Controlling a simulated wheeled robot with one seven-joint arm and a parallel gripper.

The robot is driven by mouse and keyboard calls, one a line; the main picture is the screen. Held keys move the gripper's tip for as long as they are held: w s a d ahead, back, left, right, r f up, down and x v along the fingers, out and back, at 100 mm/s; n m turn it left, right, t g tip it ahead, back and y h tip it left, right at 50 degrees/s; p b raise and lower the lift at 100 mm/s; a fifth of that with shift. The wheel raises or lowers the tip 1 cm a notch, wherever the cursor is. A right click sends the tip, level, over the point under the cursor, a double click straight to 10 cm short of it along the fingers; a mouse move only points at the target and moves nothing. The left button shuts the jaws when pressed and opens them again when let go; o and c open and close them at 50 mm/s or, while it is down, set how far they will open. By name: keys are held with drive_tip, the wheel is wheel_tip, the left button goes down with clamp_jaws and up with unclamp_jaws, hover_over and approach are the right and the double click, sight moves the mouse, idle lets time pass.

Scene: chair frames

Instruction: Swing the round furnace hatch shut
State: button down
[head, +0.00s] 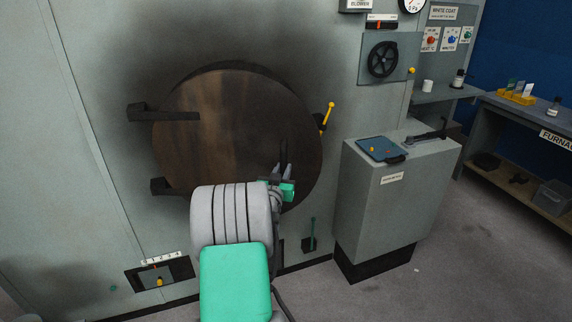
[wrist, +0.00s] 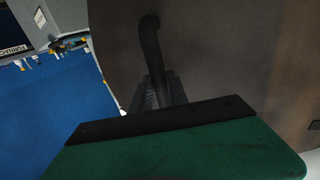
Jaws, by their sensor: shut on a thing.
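The round furnace hatch (head: 235,125) is a dark brown, scorched disc, hung on two black hinges at its left side. Its thick rim shows along the upper left; I cannot tell how wide any gap at its right edge is. In the wrist view the hatch face (wrist: 235,50) fills the upper right. A black bent handle (wrist: 151,45) stands out from it. My gripper (head: 283,165) is at the lower right of the hatch, shut on the handle. Its dark fingers (wrist: 158,92) meet around the bar in the wrist view. My arm hides the hatch's lower edge.
A yellow-knobbed latch lever (head: 327,117) sits just right of the hatch. A grey cabinet (head: 385,195) with a blue clipboard (head: 381,149) stands to the right. A black handwheel (head: 383,59) is above it. Floor is clear before the cabinet.

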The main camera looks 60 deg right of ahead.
drive_tip(key=shift+w+f+b+x, duration=0.15)
drive_tip(key=shift+b+x, duration=0.25)
drive_tip(key=shift+x, duration=0.75)
drive_tip(key=shift+w+f+b+x, duration=0.15)
drive_tip(key=shift+b+x, duration=0.2)
drive_tip(key=shift+x, duration=0.75)
drive_tip(key=shift+r, duration=0.15)
drive_tip(key=c, duration=1.5)
unclamp_jaws()
drive_tip(key=shift+w+a, duration=0.1)
drive_tip(key=o, duration=0.3)
drive_tip(key=shift+s, duration=0.2)
